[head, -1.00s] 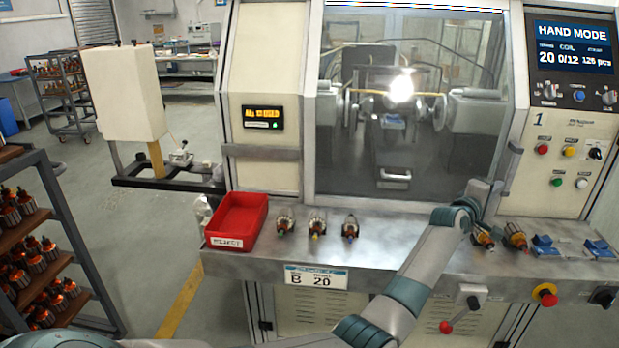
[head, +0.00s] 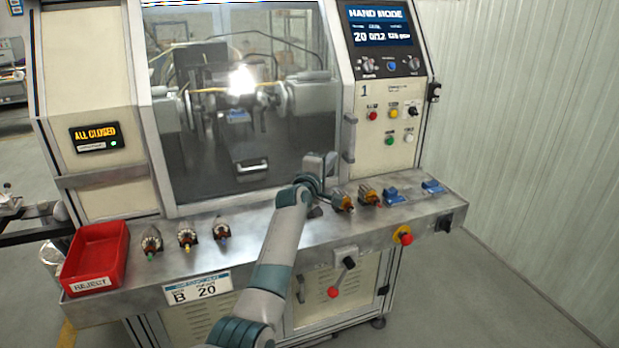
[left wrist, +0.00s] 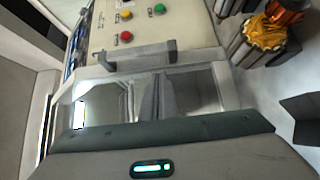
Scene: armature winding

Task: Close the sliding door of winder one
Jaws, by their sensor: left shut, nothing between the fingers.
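Winder one's sliding door (head: 200,180) is a large clear pane in a metal frame. It spans the front opening, with its bar handle (head: 252,167) low on the pane. The left display (head: 95,137) reads "ALL CLOSED". My left gripper (head: 318,165) is at the door's lower right corner, above the bench, right of the handle. It is shut and empty; whether it touches the door frame is hard to tell. The left wrist view shows the gripper (left wrist: 150,97) close to the door's edge, with the button panel (left wrist: 125,25) behind. My right gripper is out of view.
The steel bench (head: 270,225) carries a red reject bin (head: 97,258), several armatures and blue blocks (head: 393,196). The control panel (head: 390,115) stands right of the door.

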